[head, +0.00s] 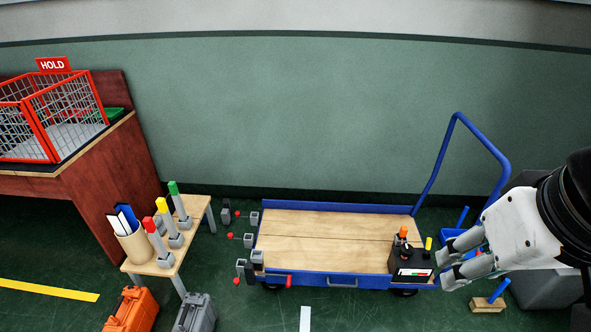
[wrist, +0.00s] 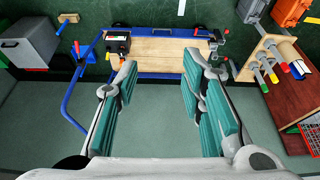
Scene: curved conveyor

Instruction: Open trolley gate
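The trolley has a wooden deck (head: 330,235) and a blue rim, with a tall blue push handle (head: 452,150) at its right end. A blue side panel with a grey pull handle (head: 342,282) runs along its near long side, seemingly upright. Grey brackets with red knobs (head: 250,262) stand at its left end; I cannot tell which part is the latch. My gripper (head: 448,268) is off the trolley's right end in the head view. In the wrist view my gripper (wrist: 155,75) is open and empty, its green-padded fingers wide apart, with the trolley deck (wrist: 165,50) beyond them.
A black box (head: 410,262) with coloured knobs sits at the deck's right end. A small table (head: 165,262) with coloured-handled tools stands left, with orange (head: 132,310) and grey cases (head: 195,312) before it. A red HOLD cage (head: 50,118) stands on a counter. A wall is behind.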

